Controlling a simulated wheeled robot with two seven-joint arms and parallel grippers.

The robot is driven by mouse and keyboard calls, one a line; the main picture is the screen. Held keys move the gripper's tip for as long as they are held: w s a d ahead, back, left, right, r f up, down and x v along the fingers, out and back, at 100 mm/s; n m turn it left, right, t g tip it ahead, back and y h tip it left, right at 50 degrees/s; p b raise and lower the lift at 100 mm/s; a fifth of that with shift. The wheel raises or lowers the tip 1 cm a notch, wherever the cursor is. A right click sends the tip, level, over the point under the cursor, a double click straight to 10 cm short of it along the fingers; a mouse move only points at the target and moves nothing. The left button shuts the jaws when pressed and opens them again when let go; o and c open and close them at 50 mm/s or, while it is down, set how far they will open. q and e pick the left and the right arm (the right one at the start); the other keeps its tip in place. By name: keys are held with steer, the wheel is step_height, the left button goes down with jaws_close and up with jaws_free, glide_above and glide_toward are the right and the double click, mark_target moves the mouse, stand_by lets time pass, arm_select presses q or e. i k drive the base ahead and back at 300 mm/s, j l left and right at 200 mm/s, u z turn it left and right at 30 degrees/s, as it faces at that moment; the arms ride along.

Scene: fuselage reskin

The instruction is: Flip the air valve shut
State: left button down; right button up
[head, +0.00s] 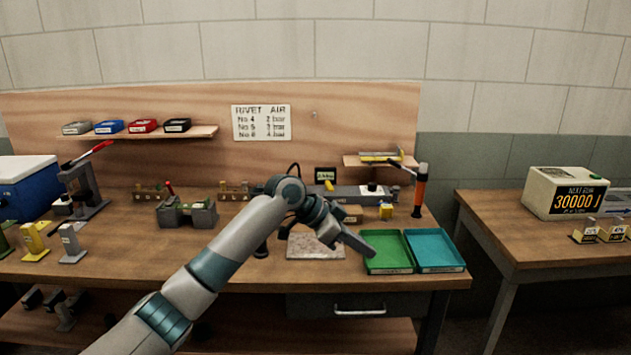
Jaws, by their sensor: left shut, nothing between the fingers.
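A small yellow lever (328,186), which looks like the air valve's handle, stands at the back of the bench, just below a small dark display (325,174) with unreadable characters. It is too small to tell which way it is turned. My left gripper (368,250) is shut and empty. It appears in front of and below the lever, over the area between a speckled plate and the green tray, apart from the lever. My left wrist hides part of the bench in front of the lever. My right gripper is not in view.
A green tray (388,266) and a teal tray (434,266) lie at the front right. The speckled plate (302,253) is left of them. An orange-handled tool (420,190) stands upright behind. A grey fixture (186,213) sits left of my arm. A rivet-air chart (261,122) hangs behind.

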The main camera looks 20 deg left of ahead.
mark_target(329, 187)
steer(key=i+j, duration=0.9)
steer(key=j, duration=0.25)
steer(key=i+j, duration=0.4)
steer(key=j, duration=0.15)
